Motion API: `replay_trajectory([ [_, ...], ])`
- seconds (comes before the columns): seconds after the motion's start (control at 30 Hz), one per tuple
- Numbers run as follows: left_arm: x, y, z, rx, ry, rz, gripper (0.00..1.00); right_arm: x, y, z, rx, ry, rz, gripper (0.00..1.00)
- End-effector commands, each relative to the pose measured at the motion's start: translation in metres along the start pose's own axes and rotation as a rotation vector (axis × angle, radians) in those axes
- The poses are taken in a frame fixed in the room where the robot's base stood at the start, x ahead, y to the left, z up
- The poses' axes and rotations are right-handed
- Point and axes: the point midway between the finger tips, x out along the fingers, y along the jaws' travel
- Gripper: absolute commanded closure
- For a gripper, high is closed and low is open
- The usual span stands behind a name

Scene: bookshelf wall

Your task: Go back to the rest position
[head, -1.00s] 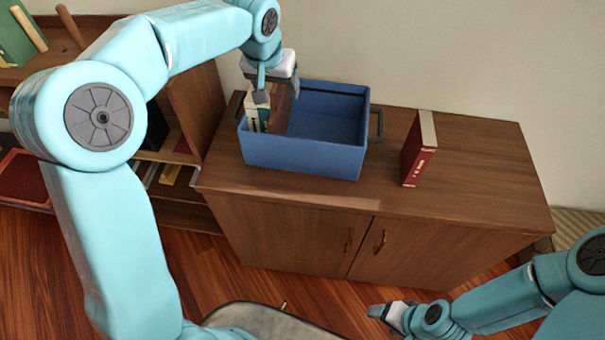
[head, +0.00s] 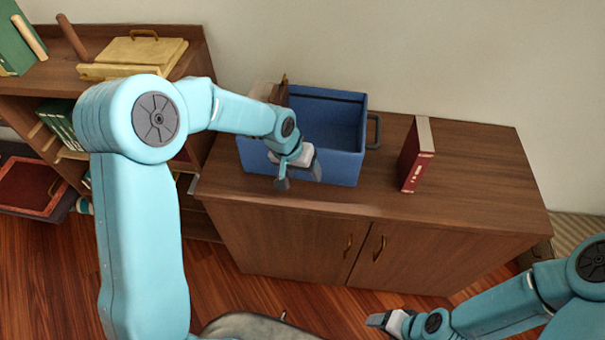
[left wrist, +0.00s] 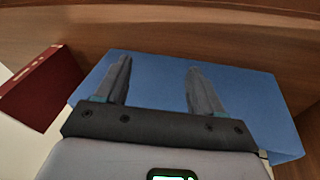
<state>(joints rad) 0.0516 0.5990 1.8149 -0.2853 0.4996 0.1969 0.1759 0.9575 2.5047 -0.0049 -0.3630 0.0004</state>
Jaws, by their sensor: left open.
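My left gripper (head: 299,178) is open and empty, in front of the blue box (head: 340,169) on the cabinet top. In the left wrist view its two fingers (left wrist: 158,85) stand apart with the box's blue side (left wrist: 155,82) behind them. Part of the box's left end is hidden by my left arm; brown and pale book edges (head: 268,92) show there. My right gripper (head: 383,321) is low at the bottom right, away from the cabinet; its jaws are too small to judge.
A red book (head: 416,156) stands upright on the cabinet top (head: 480,170), right of the box. It also shows in the left wrist view (left wrist: 42,90). A bookshelf (head: 190,60) with a yellow case (head: 130,52) and green books stands at the left. Wood floor lies in front.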

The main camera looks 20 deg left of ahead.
Motion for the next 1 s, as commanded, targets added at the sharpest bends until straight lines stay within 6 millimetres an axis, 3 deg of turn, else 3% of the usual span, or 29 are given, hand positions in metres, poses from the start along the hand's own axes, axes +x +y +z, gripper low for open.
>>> replay_trajectory([
  [0.73,0.011,0.003,0.011,-0.001,-0.012,0.013,0.32,0.0,0.0,0.0,0.0,0.0,0.0,0.32],
  [0.87,0.045,0.009,0.047,-0.013,-0.053,0.052,0.32,0.0,0.0,0.0,0.0,0.0,0.0,0.32],
  [1.0,0.097,0.022,0.131,-0.059,-0.122,0.115,0.32,0.0,0.0,0.0,0.0,0.0,0.0,0.32],
])
